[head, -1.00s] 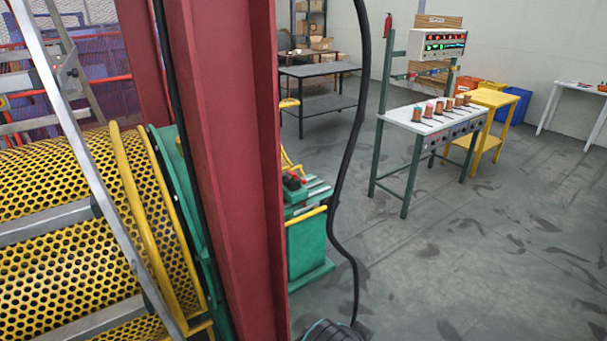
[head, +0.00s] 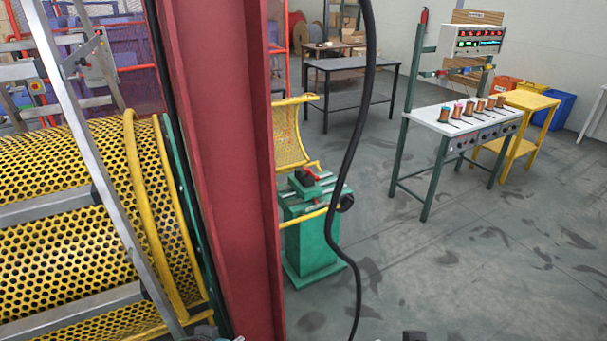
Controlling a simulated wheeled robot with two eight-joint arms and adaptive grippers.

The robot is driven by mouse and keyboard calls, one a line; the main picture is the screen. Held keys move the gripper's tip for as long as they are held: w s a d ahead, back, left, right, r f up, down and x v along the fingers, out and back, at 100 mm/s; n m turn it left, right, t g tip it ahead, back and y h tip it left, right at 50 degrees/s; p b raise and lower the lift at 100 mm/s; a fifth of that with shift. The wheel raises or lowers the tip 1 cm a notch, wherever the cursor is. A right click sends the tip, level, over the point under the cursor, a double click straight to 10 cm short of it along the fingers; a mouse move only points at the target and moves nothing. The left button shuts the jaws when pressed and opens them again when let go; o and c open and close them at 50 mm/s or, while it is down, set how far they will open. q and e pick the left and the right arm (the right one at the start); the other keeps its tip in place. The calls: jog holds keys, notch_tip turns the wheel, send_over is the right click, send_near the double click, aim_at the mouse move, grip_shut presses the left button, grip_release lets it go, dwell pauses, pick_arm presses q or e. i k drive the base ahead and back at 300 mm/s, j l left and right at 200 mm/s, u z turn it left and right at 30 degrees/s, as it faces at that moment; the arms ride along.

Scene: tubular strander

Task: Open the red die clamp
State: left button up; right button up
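A small red part, which looks like the red die clamp (head: 311,175), sits on top of a green machine stand (head: 312,244) just right of the big red column. It is small at this distance, and whether it is open or shut cannot be made out. A dark round knob (head: 346,202) sticks out at the stand's right side. Neither gripper can be made out; only small dark bits show at the bottom edge. Nothing is seen touching the clamp.
A red column (head: 222,170) and a hanging black cable (head: 352,170) stand in front. A yellow mesh drum (head: 70,230) and a ladder fill the left. A yellow mesh guard (head: 291,135) stands behind the clamp. A white bench (head: 440,118) with spools is at right.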

aim_at(309, 171)
jog(key=i+l, duration=0.25)
jog(key=l, duration=0.2)
jog(key=i+l, duration=0.25)
jog(key=l, duration=0.15)
jog(key=i+l, duration=0.3)
jog(key=l, duration=0.15)
jog(key=i+l, duration=0.25)
jog(key=l, duration=0.2)
jog(key=i+l, duration=0.45)
jog(key=i, duration=0.25)
